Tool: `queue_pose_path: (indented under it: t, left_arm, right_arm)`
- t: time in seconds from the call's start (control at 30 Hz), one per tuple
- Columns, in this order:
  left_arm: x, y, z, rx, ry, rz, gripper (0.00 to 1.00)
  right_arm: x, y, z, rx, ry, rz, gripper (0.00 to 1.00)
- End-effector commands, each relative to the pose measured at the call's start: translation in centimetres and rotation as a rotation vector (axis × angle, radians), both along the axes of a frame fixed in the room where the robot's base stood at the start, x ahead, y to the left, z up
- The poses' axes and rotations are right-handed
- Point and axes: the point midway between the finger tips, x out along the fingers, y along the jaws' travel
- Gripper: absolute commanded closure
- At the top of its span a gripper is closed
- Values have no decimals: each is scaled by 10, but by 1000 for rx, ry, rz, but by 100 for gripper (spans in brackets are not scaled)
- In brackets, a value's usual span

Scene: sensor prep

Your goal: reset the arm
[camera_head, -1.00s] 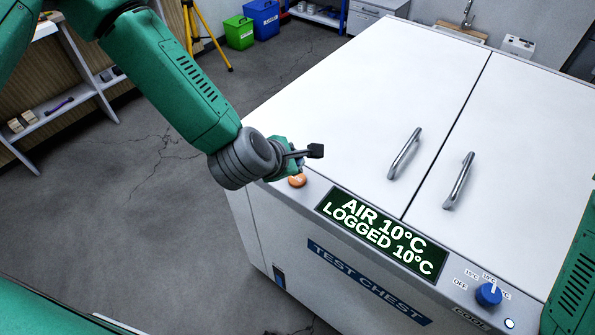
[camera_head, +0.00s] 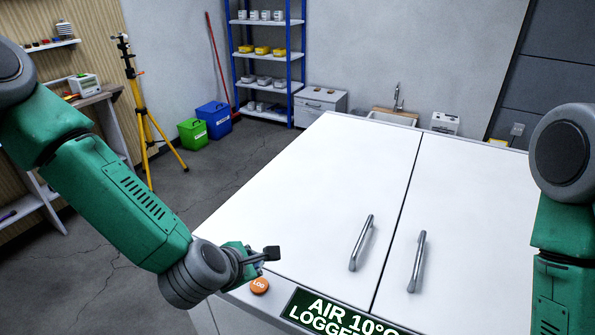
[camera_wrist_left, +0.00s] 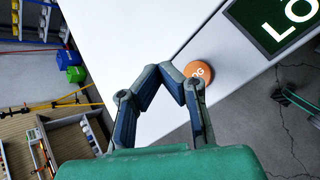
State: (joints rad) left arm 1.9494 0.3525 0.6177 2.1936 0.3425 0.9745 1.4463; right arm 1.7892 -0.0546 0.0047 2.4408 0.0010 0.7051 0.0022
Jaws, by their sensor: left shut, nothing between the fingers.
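My left arm comes in from the left in the head view, and its gripper (camera_head: 268,256) is over the front left corner of the white test chest (camera_head: 345,160). The gripper is shut and empty, just above and behind the orange LOG button (camera_head: 259,286). The dark display (camera_head: 335,315) reads "AIR 10°C" and "LOGGED", cut off by the frame's bottom. My right arm shows at the right edge; its gripper is out of view.
The chest lid has two metal handles (camera_head: 362,243) (camera_head: 417,262). A yellow tripod (camera_head: 146,120), green bin (camera_head: 193,134), blue bin (camera_head: 215,120) and blue shelf rack (camera_head: 268,60) stand behind at the left. The floor left of the chest is clear.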

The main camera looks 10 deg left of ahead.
Motion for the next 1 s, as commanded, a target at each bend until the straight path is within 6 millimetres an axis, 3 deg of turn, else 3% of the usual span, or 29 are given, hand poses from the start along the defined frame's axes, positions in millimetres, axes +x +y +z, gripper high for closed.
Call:
queue_pose_path:
  t: [0.17,0.3,0.43,0.6,0.77,1.0]
  left_arm:
    - [-32,7,-33,154,42,-179,100]
    - [-102,31,-90,444,124,-589,100]
    - [-175,66,-128,677,194,-1038,100]
    - [-249,111,-149,842,250,-1529,100]
    - [-306,151,-151,901,275,-1945,100]
    - [-294,145,-212,937,245,-1963,100]
  right_arm:
    - [0,0,0,0,0,0,100]
    - [0,0,0,0,0,0,100]
    - [0,0,0,0,0,0,100]
    - [0,0,0,0,0,0,100]
    - [0,0,0,0,0,0,100]
    - [-1,0,-62,0,1,0,100]
